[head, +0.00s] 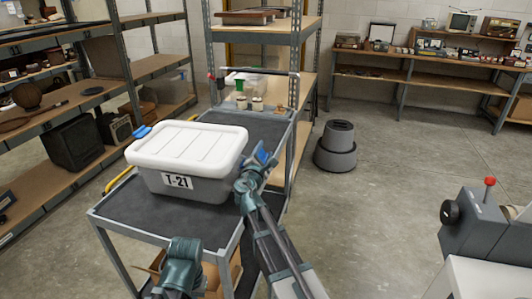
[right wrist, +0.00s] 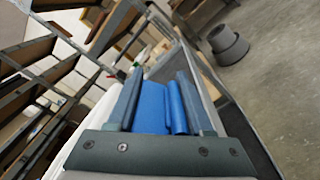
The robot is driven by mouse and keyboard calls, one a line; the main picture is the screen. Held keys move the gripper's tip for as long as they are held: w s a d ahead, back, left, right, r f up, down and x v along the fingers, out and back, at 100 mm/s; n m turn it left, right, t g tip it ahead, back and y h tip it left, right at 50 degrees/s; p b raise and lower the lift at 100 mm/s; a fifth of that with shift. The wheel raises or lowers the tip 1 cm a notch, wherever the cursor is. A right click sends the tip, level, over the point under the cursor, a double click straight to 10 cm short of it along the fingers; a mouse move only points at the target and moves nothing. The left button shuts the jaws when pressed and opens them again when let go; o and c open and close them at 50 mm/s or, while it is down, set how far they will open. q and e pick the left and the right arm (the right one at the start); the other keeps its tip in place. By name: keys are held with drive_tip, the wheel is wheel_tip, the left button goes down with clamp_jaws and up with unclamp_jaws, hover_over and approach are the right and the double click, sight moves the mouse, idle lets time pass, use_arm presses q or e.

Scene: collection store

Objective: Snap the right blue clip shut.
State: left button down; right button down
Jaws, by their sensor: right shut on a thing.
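A grey box with a white lid (head: 190,143) and a "T-21" label (head: 177,181) stands on a dark cart top. A blue clip (head: 141,132) sticks out at the lid's left end. My right gripper (head: 264,155) is at the box's right end, shut on the right blue clip. In the right wrist view this clip (right wrist: 151,106) lies between the two fingers, beside the white lid edge; its lower part is hidden by the gripper body. Whether it is latched cannot be told. Of my left arm only a teal joint shows, low in the head view; its fingers are not seen.
The cart (head: 128,218) has a raised rim; small pots (head: 257,104) and a green-and-white container (head: 243,82) stand at its far end. Shelving stands left and behind. A grey round stepped stool (head: 337,147) is on the floor to the right, with free floor around it.

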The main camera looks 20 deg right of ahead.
drive_tip(key=n, duration=0.1)
drive_tip(key=a+r+n+p, duration=0.1)
drive_tip(key=shift+w+r+n, duration=0.25)
drive_tip(key=shift+r+n, duration=0.05)
drive_tip(key=shift+w+a+r+p, duration=0.1)
drive_tip(key=shift+a+r+p, duration=0.1)
drive_tip(key=shift+p, duration=0.1)
drive_tip(key=shift+w+a, duration=0.1)
drive_tip(key=shift+a, duration=0.05)
drive_tip(key=shift+c, duration=1.5)
unclamp_jaws()
drive_tip(key=v, duration=1.3)
drive_tip(key=shift+s+a, duration=0.2)
drive_tip(key=shift+s, duration=0.1)
